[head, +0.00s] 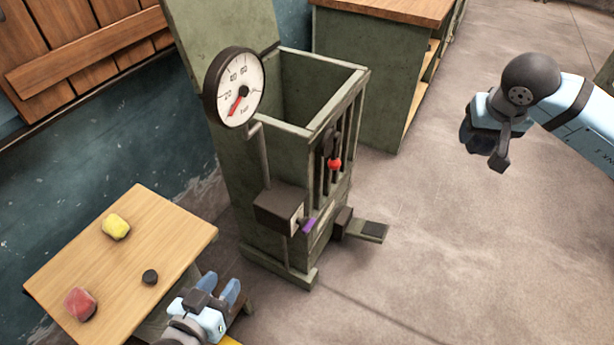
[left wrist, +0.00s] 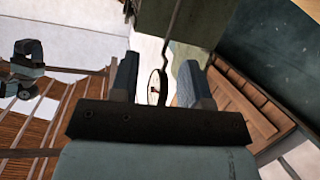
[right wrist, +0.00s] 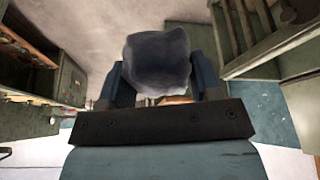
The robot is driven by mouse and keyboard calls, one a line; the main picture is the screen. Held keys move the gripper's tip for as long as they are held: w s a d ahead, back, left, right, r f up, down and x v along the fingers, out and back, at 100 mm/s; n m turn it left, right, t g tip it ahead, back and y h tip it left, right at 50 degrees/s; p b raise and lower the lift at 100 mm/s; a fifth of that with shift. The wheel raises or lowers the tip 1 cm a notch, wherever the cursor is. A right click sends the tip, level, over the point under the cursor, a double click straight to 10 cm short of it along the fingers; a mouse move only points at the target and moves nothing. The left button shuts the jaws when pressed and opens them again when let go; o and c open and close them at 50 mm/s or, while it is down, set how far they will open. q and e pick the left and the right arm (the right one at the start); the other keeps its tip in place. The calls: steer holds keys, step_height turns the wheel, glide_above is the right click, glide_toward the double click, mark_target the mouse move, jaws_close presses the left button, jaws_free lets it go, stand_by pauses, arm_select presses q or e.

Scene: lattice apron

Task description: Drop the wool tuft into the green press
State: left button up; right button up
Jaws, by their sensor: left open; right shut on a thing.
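The green press (head: 286,152) stands in the middle of the head view, a tall box with an open top and a round dial (head: 236,88) on its left side. My right gripper (head: 484,150) is well to the right of the press, apart from it. In the right wrist view it is shut on a grey-blue wool tuft (right wrist: 157,62), a rounded lump between the fingers. In the head view the tuft is hard to make out. My left gripper (head: 218,292) is open and empty, low in front of the press and by the wooden table's right edge.
The wooden table (head: 165,225) at lower left bears a yellow lump (head: 116,226), a red lump (head: 80,304) and a small dark lump (head: 150,276). A red-knobbed lever (head: 334,163) and a pedal (head: 366,231) are on the press's right side. A green cabinet (head: 365,85) stands behind. Floor at right is clear.

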arm_select(q)
steer(key=s+a+r+g+y+p, duration=0.2)
steer(key=s+a+r+p, duration=0.2)
steer(key=p, duration=1.3)
steer(key=shift+s+a+r+g, duration=0.25)
steer(key=shift+s+r+g, duration=0.15)
steer(key=shift+r, duration=0.1)
arm_select(e)
steer(key=s+a+r+n+y, duration=0.1)
steer(key=s+a+r, duration=0.4)
steer(key=a+r, duration=0.6)
steer(key=shift+s+a+r+n, duration=0.25)
steer(key=shift+r+n, duration=0.55)
steer(key=shift+r, duration=0.4)
